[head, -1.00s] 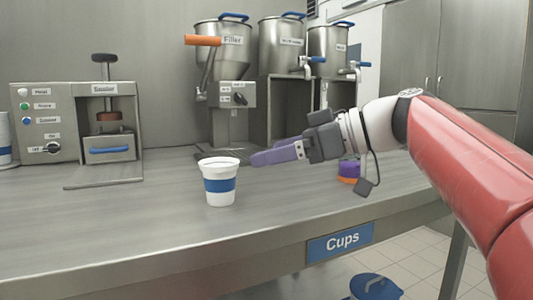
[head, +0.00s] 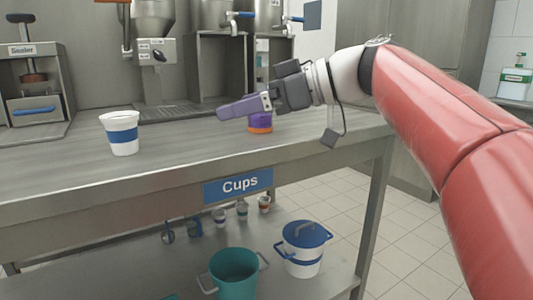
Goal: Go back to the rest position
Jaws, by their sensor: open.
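My gripper (head: 228,110) has purple fingers and is held over the steel table (head: 190,165), pointing left. Seen from the side, its fingers overlap, and nothing shows between them. A white cup with a blue band (head: 122,136) stands upright on the table, left of the gripper and clearly apart from it. A small purple and orange object (head: 260,123) sits on the table, just below and behind my gripper in the picture.
The sealer (head: 37,90) stands at the back left, and the filler (head: 155,60) behind the table. Below are a teal bucket (head: 234,272) and a lidded pot (head: 303,247). Tiled floor is free at right.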

